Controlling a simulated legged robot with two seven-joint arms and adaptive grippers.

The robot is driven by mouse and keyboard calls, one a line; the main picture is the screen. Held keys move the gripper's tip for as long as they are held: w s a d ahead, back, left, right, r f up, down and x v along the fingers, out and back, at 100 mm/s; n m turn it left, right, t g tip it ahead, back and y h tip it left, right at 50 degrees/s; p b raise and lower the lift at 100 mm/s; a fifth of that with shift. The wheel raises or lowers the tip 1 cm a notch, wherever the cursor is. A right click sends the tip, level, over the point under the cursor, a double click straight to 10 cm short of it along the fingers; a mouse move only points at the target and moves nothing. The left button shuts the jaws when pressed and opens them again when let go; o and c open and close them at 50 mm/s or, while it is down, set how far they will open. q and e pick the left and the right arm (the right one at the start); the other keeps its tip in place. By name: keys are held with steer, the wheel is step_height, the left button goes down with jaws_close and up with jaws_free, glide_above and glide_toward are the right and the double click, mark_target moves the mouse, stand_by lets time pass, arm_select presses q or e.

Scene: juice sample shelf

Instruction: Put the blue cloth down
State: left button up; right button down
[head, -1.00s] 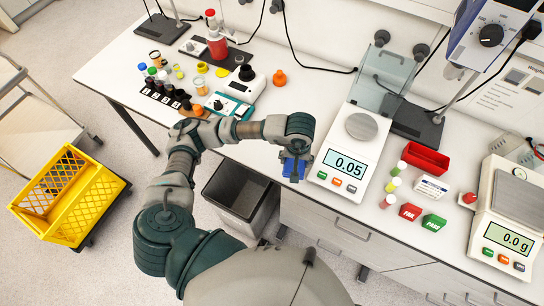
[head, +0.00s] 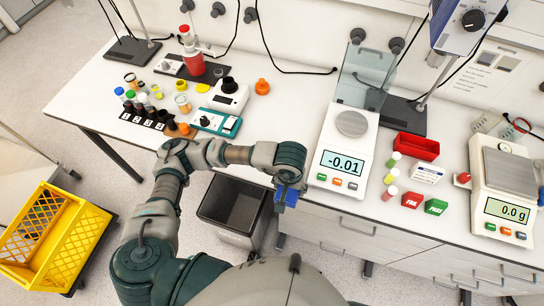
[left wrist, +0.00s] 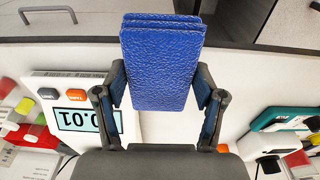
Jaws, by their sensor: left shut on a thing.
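My left gripper (head: 289,190) is shut on the blue cloth (head: 291,197) at the bench's front edge, left of the white balance. In the left wrist view the cloth (left wrist: 162,65) is a folded, layered blue pad with a textured face. The two fingers of the left gripper (left wrist: 161,88) hold it from either side. The pad's far end reaches past the bench edge in that view. In the head view the wrist hides part of the cloth. I cannot tell whether it touches the bench. My right gripper is not in view.
The balance (head: 341,160) reads -0.01. A dark bin (head: 232,207) stands below the bench edge. A red tray (head: 416,147), small vials and FAIL and PASS blocks lie right of the balance. A second scale (head: 507,185) stands far right. Bench (head: 290,120) surface left of the balance is clear.

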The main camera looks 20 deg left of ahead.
arm_select(q)
steer(key=w+a, duration=0.2)
steer(key=w, duration=0.1)
steer(key=w+a+p, duration=0.1)
steer(key=w+a, duration=0.2)
steer(key=w, duration=0.1)
steer(key=w+a+f+p, duration=0.1)
steer(key=w+a, duration=0.2)
steer(key=shift+w+a, duration=0.1)
steer(key=shift+w, duration=0.3)
steer(key=shift+w+a, duration=0.15)
steer(key=shift+w, duration=0.15)
steer(key=shift+w+f, duration=0.15)
steer(key=shift+f, duration=0.05)
step_height(320, 180, down, 3)
steer(key=shift+a+f+p, duration=0.1)
steer(key=shift+p, duration=0.55)
steer(key=shift+f, duration=0.2)
steer(key=o, duration=1.4)
steer(key=shift+o, duration=0.2)
steer(key=shift+r, duration=0.1)
